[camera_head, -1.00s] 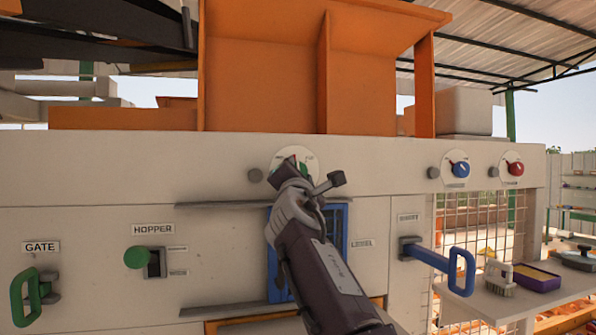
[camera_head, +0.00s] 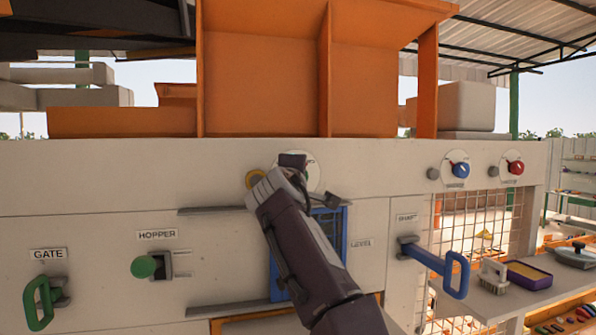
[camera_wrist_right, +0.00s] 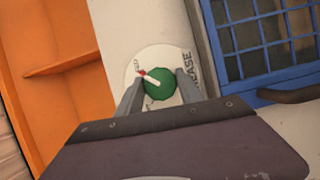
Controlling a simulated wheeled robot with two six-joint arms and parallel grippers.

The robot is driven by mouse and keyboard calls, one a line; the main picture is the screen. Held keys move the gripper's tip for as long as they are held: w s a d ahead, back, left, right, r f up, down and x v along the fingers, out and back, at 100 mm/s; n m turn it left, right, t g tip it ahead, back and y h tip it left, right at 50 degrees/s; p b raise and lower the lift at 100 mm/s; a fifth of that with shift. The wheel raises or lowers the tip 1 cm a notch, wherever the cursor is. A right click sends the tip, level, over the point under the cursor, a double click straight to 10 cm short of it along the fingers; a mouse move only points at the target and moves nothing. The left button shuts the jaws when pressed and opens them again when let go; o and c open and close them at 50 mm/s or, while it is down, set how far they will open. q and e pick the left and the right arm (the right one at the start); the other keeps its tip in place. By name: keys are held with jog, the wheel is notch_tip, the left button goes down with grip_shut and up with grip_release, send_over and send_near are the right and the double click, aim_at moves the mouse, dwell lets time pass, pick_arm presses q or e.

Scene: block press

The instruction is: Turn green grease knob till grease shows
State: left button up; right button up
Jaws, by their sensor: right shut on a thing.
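The green grease knob (camera_wrist_right: 159,88) sits on a round white dial in the right wrist view, its red-tipped white pointer aimed to the upper left. My right gripper (camera_wrist_right: 158,80) has a finger on each side of the knob and is shut on it. In the head view my right gripper (camera_head: 290,170) covers most of the knob and part of the white dial (camera_head: 312,174). My left gripper is not in view.
The panel also carries a green gate handle (camera_head: 42,302), a green hopper knob (camera_head: 144,267), a blue handle (camera_head: 455,273), a blue dial knob (camera_head: 460,170) and a red one (camera_head: 515,168).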

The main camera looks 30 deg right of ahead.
jog(key=shift+f+m+p, duration=0.25)
jog(key=shift+m+p, duration=0.05)
jog(key=shift+m, duration=0.2)
jog(key=shift+w, duration=0.1)
jog(key=o, duration=1.3)
jog(key=shift+o, duration=0.2)
jog(key=shift+s+r, duration=0.15)
jog(key=shift+s, duration=0.1)
jog(key=b+v, duration=0.3)
jog(key=v, duration=0.5)
jog(key=shift+s+a+r+b, duration=0.15)
jog(key=shift+s+b, duration=0.2)
jog(key=shift+b, duration=0.05)
